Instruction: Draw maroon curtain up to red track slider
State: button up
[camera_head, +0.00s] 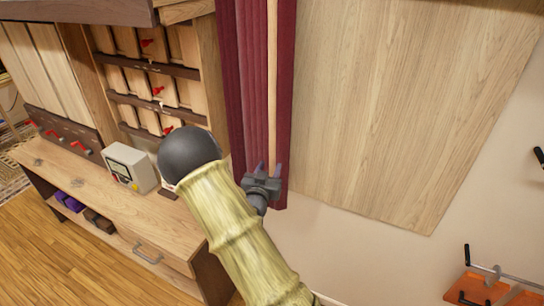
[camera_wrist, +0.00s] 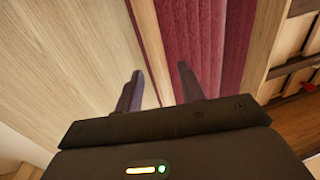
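The maroon curtain (camera_head: 240,75) hangs in folds, bunched in a narrow strip between the cabinet and a large pale wood panel. A thin pale wooden rod (camera_head: 272,70) runs down in front of it. My gripper (camera_head: 270,167) is near the curtain's lower end. In the wrist view, my gripper (camera_wrist: 160,68) has its two fingers apart. The rod (camera_wrist: 151,45) shows between them, with gaps on both sides, and the curtain (camera_wrist: 190,35) lies behind and to the right. I cannot tell how far the rod is from the fingers. I cannot make out a red track slider.
The wood panel (camera_head: 400,90) covers the wall on the right. A wooden bench (camera_head: 90,185) with a grey box (camera_head: 130,168) stands left, below shelves with red handles. An orange item with a metal bar (camera_head: 480,290) is at the lower right.

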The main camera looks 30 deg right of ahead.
aim_at(271, 164)
jog(key=shift+p+x, duration=0.65)
jog(key=shift+x, duration=1.3)
grip_shut()
